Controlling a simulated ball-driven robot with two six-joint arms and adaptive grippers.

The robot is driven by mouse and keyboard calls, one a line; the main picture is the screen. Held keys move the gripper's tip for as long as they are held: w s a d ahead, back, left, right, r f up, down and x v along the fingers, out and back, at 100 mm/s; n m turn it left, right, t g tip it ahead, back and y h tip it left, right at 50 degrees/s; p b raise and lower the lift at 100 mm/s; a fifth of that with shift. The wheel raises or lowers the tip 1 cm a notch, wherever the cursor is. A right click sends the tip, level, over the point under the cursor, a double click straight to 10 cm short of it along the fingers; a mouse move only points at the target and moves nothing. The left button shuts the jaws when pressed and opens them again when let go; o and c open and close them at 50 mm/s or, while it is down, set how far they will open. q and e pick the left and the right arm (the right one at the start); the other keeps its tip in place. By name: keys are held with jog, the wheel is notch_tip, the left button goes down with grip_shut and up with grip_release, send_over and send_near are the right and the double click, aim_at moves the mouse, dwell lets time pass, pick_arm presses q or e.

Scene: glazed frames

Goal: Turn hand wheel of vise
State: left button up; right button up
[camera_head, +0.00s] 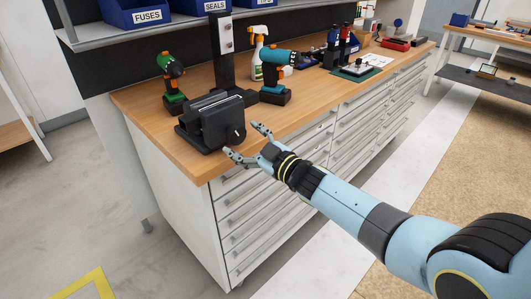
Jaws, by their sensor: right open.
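The dark grey vise (214,121) sits on the wooden workbench top near its front left corner. Its hand wheel (238,135) shows as a small dark part with a light spot on the vise's right face, toward my right gripper. My right gripper (244,141) is open, with its two fingers spread near the wheel, one below left and one to the right. I cannot tell whether a finger touches the wheel. The gripper looks empty. My left gripper is not in view.
The workbench (141,105) has drawers below. A green drill (171,85), a blue drill (276,72) and a spray bottle (258,48) stand behind the vise. A black post (222,55) rises close behind it. Labelled blue bins (140,14) sit on the shelf above.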

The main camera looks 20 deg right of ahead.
jog(key=v, duration=0.8)
jog(key=shift+s, duration=0.4)
jog(key=shift+d, duration=0.15)
